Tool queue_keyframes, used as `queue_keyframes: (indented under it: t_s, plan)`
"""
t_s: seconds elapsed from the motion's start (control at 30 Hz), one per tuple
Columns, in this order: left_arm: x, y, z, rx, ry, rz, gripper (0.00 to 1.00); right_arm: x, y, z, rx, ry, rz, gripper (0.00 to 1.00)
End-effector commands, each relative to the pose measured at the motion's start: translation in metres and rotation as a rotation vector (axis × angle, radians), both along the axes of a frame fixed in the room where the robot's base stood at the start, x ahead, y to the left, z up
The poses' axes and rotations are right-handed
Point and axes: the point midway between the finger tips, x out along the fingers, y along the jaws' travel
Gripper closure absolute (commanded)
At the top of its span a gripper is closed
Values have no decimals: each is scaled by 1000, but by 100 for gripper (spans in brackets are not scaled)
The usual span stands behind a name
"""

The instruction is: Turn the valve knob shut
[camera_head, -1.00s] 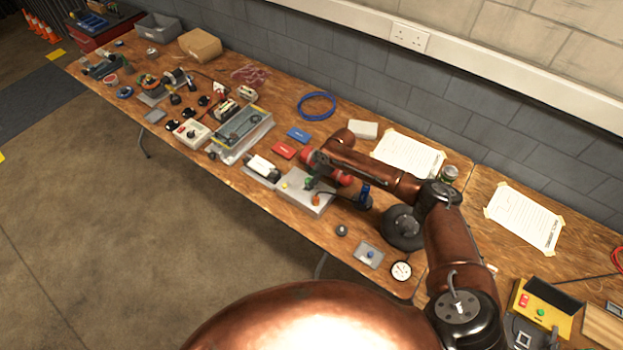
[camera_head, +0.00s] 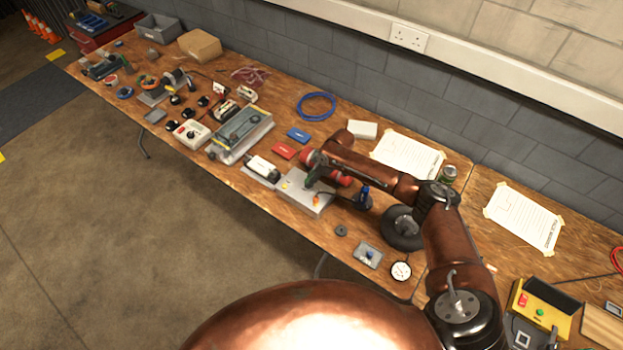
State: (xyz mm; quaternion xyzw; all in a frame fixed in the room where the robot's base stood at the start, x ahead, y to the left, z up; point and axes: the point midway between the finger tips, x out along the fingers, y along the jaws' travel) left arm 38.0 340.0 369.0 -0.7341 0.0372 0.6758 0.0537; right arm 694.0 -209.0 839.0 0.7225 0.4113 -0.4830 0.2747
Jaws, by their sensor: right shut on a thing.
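A grey metal box (camera_head: 318,205) stands at the front edge of the wooden table, with a small yellow part and an orange part on top. My right arm reaches in from the right, and its gripper (camera_head: 311,182) points down onto this box. The right gripper is shut on the green valve knob (camera_head: 313,174) on top of the box. The fingers and wrist cover much of the knob, so its exact angle cannot be told. My left gripper is not in view.
A blue-topped dark part (camera_head: 363,198) and a black wheel (camera_head: 402,230) stand right of the box. A white cylinder on a base (camera_head: 262,168) stands close left. Red (camera_head: 284,151) and blue (camera_head: 298,134) blocks lie behind. Several devices crowd the table's left.

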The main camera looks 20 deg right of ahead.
Motion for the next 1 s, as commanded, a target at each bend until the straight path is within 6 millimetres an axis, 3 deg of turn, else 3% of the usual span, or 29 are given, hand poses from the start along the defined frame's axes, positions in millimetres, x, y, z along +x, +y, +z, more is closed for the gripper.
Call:
queue_keyframes:
  t_s: [0.27,0.6,1.0]
  plan:
    - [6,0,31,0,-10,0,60,-3,3,4,2,2,-132,98]
    - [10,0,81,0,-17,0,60,-5,6,5,4,3,-439,98]
    - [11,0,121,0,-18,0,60,-6,10,2,2,4,-819,98]
